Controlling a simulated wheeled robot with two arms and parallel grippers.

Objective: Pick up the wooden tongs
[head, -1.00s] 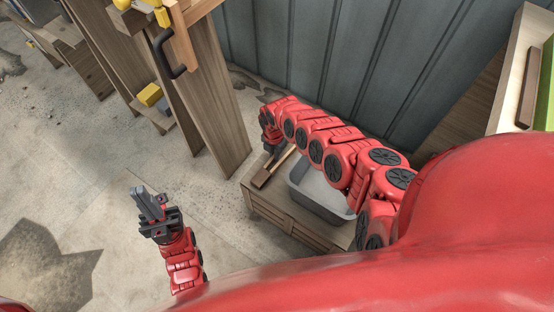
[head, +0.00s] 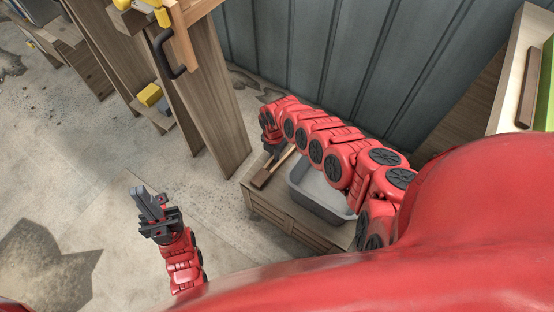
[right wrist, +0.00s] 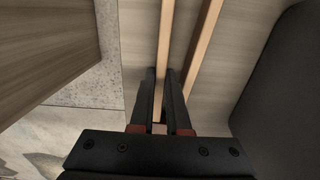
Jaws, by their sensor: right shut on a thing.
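The wooden tongs (head: 265,176) lie on a low wooden chest beside a grey bin in the head view. In the right wrist view they show as two long light wooden strips (right wrist: 205,42). My right gripper (right wrist: 172,98) is shut on the left strip, and the other strip passes just right of its fingers. In the head view my right gripper (head: 273,147) is at the far end of the tongs, partly hidden by my arm. My left gripper (head: 147,201) is over bare floor, away from the tongs; its finger gap is unclear.
The grey bin (head: 318,206) stands on the chest (head: 285,221), right of the tongs. A tall wooden post (head: 216,115) stands just left and behind. A grey panelled wall (head: 330,60) is behind. The floor around my left gripper is clear.

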